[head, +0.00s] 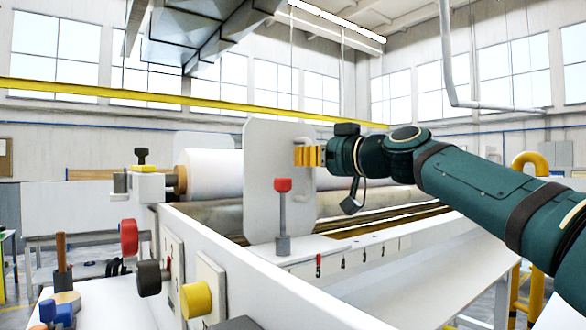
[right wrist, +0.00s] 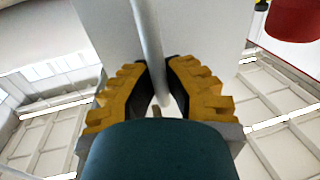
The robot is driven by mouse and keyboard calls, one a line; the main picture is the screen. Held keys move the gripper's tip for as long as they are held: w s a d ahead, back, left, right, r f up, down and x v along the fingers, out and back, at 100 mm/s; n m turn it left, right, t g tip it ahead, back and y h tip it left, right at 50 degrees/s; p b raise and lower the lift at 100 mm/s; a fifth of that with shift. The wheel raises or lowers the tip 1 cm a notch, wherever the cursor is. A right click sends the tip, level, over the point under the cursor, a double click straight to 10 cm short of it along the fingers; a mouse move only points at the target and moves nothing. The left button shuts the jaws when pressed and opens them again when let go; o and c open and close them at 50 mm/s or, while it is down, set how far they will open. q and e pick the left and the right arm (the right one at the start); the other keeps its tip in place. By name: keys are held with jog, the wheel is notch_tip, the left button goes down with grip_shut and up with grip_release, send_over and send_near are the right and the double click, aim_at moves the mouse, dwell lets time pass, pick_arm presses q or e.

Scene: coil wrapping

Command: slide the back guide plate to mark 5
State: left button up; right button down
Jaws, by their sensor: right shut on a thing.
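A large pale guide plate (head: 262,150) stands upright across the machine, in front of the white roll. A lever with a red knob (head: 283,185) stands upright at its near foot. The rail below bears a numbered scale (head: 345,260); a red 5 (head: 318,265) is its leftmost readable mark, and the lever's foot is left of it. My right gripper (head: 308,156) is at the plate's right side. In the right wrist view its yellow fingers (right wrist: 158,95) are shut on a grey bar-like handle (right wrist: 148,40) in front of the plate. My left gripper is out of view.
A second pale plate (head: 208,140) shows partly behind the white roll (head: 215,172). Red, black and yellow knobs (head: 196,299) stick out from the near frame. A white sloping surface (head: 440,255) lies right of the rail. A yellow post (head: 535,240) stands behind my right arm.

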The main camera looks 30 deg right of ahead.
jog(key=shift+d, duration=0.15)
jog(key=c, duration=1)
grip_release()
jog(key=shift+s, duration=0.15)
jog(key=v, duration=1.1)
jog(key=shift+s, duration=0.4)
jog(key=shift+d, duration=0.1)
